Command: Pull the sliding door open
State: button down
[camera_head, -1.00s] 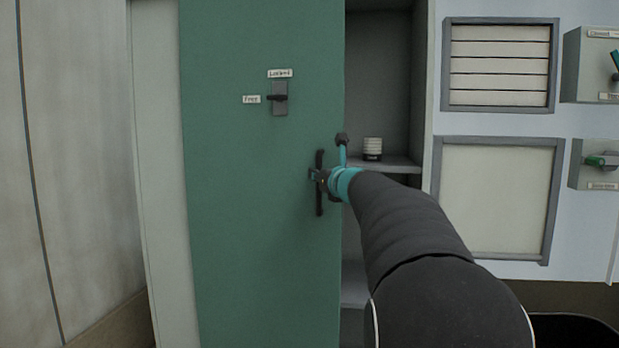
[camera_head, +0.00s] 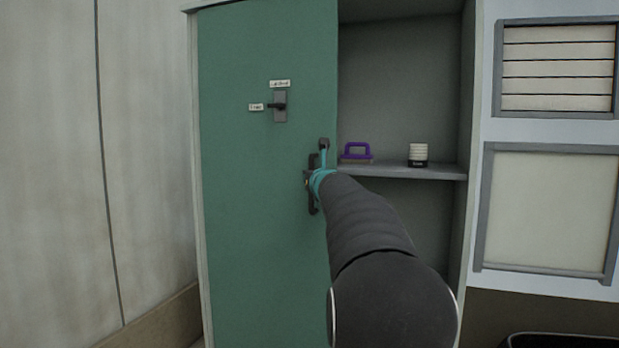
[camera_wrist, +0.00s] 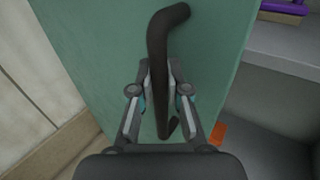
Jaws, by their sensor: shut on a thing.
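The green sliding door (camera_head: 262,220) covers the left part of a grey cabinet; the right part is open. Its dark vertical bar handle (camera_head: 313,200) is near the door's right edge. In the wrist view the handle (camera_wrist: 160,45) runs between the two fingers of my gripper (camera_wrist: 160,95), which are shut on it. In the head view my gripper (camera_head: 310,182) is at the handle, partly hidden by my arm. A latch (camera_head: 280,106) on the door has its lever pointing left, toward the label that seems to read "Free" (camera_head: 256,107).
Inside the cabinet, a shelf (camera_head: 400,171) holds a purple-handled item (camera_head: 356,152) and a white and black container (camera_head: 418,155). A pale wall (camera_head: 150,150) stands to the left. Framed panels (camera_head: 548,210) are on the right. An orange patch (camera_wrist: 218,133) shows beside the door edge.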

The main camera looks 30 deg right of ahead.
jog(key=c, duration=1.1)
grip_release()
jog(key=shift+c, duration=0.2)
jog(key=v, duration=1.2)
